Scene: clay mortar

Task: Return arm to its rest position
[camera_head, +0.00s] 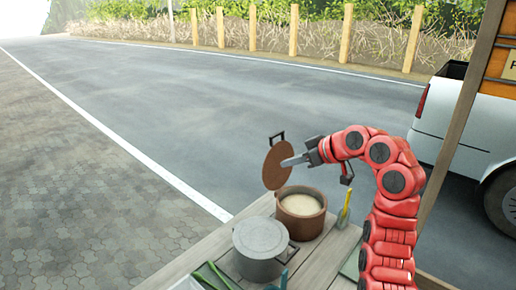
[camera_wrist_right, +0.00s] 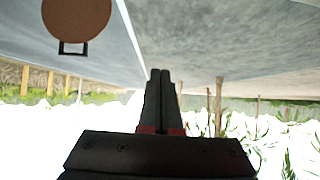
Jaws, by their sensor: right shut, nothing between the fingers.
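My right arm (camera_head: 395,205) is red and rises from the table's right side, bending left at the top. Its gripper (camera_head: 290,161) points left above the brown pot, and its tips overlap the brown lid in the head view. In the right wrist view the gripper (camera_wrist_right: 160,75) has its two dark fingers together with nothing between them. The round brown lid (camera_head: 274,168) is tilted up on edge beside the pot, handle at the top. The lid (camera_wrist_right: 78,15) shows apart from the fingers in the wrist view. My left gripper is not in view.
A brown pot (camera_head: 301,205) with pale contents stands open on the wooden table (camera_head: 316,264). A lidded grey pot (camera_head: 260,240) is in front of it. A yellow-handled tool (camera_head: 344,208) stands to the right. A wooden post and a white truck (camera_head: 465,130) are further right.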

